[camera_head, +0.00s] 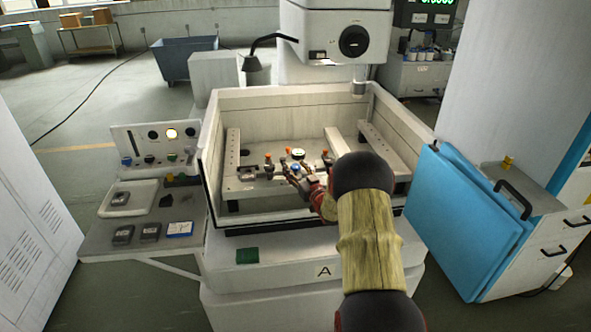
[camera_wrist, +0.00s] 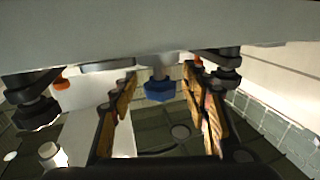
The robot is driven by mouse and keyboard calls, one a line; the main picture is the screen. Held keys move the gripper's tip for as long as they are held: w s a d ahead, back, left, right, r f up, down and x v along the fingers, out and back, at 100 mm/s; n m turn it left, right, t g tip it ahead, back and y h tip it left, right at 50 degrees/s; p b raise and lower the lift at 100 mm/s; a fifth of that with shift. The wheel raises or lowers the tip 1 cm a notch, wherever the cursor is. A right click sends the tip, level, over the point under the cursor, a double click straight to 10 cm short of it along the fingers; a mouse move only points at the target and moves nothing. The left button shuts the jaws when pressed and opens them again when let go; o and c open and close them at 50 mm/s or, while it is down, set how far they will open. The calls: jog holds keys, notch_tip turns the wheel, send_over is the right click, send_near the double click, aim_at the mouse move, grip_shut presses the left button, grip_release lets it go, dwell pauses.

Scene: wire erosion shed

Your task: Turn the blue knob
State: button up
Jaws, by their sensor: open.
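The blue knob (camera_wrist: 159,91) is in the wrist view, on a pale metal stem at a grey bar. A small blue spot in the tank in the head view, beside my fingers, looks like the same knob (camera_head: 294,168). My gripper (camera_wrist: 160,84) is open, with one finger on each side of the knob in the wrist view. I see no contact, and I cannot tell how far the fingertips reach along it. In the head view my gripper (camera_head: 296,178) is low inside the tank, partly hidden by my arm.
The tank (camera_head: 285,96) has raised walls around my gripper. Dark clamps (camera_wrist: 38,112) with orange parts stand close by. A side panel (camera_head: 155,147) at left also carries small coloured controls. A blue door panel (camera_head: 470,225) stands at right.

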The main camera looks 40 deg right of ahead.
jog(key=shift+c, duration=1)
jog(key=c, duration=1)
jog(key=shift+o, duration=0.2)
jog(key=shift+d+n+y, duration=0.1)
jog(key=shift+n+y, duration=0.5)
jog(key=shift+y, duration=0.3)
jog(key=shift+n+t+y, duration=0.3)
jog(key=shift+n+y, duration=0.3)
jog(key=shift+y, duration=0.3)
jog(key=shift+c, duration=0.2)
jog(key=o, duration=1.2)
